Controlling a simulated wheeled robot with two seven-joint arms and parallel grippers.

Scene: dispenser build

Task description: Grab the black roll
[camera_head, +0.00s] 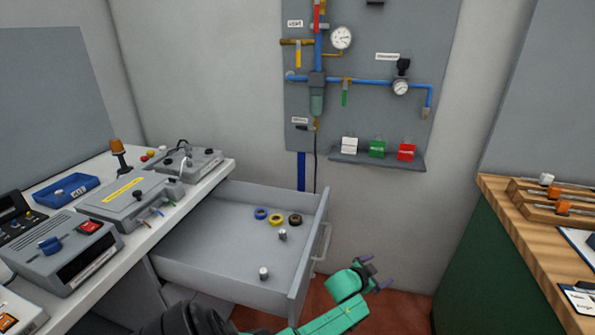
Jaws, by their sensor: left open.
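The black roll (295,219) lies flat in the open grey drawer (215,201), at the right of a row of small rolls near the drawer's front panel. Beside it are a yellow roll (276,218) and a blue roll (261,213). My left gripper (377,274) is open and empty, outside the drawer, to the right of its front panel and handle. It is apart from the black roll. My right gripper is out of view.
Two small metal cylinders (282,235) (264,273) stand in the drawer. The drawer front's handle (323,241) sticks out toward my left gripper. A white bench with devices (130,195) is at left; a wooden-topped cabinet (520,225) is at right.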

